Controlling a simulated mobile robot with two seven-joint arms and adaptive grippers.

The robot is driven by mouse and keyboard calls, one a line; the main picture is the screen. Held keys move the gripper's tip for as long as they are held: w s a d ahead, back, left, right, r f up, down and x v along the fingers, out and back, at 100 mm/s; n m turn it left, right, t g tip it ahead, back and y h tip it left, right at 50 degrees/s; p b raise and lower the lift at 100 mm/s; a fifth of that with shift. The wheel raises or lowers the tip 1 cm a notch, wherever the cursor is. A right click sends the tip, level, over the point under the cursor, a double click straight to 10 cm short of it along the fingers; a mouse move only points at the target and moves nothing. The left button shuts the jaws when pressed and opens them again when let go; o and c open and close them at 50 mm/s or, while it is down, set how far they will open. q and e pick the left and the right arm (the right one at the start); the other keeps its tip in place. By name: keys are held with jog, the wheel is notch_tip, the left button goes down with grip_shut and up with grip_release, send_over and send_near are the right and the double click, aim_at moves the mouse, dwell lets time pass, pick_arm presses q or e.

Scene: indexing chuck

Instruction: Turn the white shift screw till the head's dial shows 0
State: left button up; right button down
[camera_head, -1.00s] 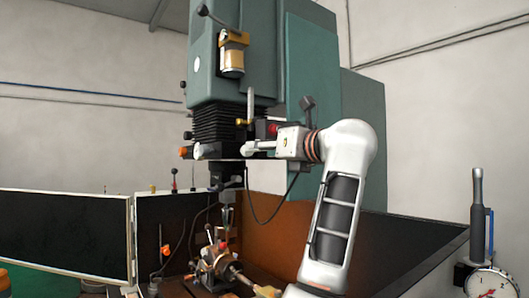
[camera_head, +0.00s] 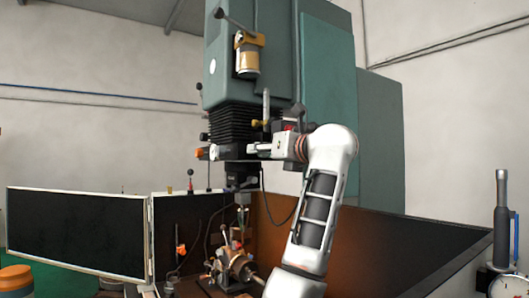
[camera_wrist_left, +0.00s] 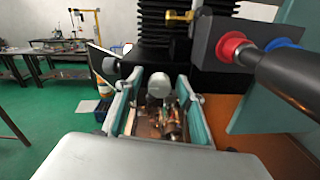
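The milling head hangs below black bellows (camera_head: 233,122) in the head view. A small white round part (camera_head: 213,152) is on its front; I cannot tell whether it is the shift screw. My left gripper (camera_head: 253,148) is level beside the head, pointing left, with a gap to that part. In the left wrist view my gripper (camera_wrist_left: 158,78) has its two sides apart, and a pale round knob (camera_wrist_left: 158,87) shows between them, apparently not gripped. The head's dial cannot be read. My right gripper is not in view.
The indexing chuck (camera_head: 233,268) stands on the machine bed below. Black guard panels (camera_head: 75,232) flank the left. A round gauge (camera_head: 503,287), partly cut off, is at the lower right. A black box (camera_wrist_left: 215,45) with red and blue rings is close on the right.

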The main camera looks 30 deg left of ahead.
pick_arm(q)
grip_shut()
jog(key=n+p, duration=0.1)
jog(key=n, duration=0.3)
jog(key=shift+n, duration=0.4)
jog(key=n, duration=0.5)
jog(key=shift+s+n, duration=0.1)
jog(key=shift+n, duration=0.3)
dwell(0.3)
grip_release()
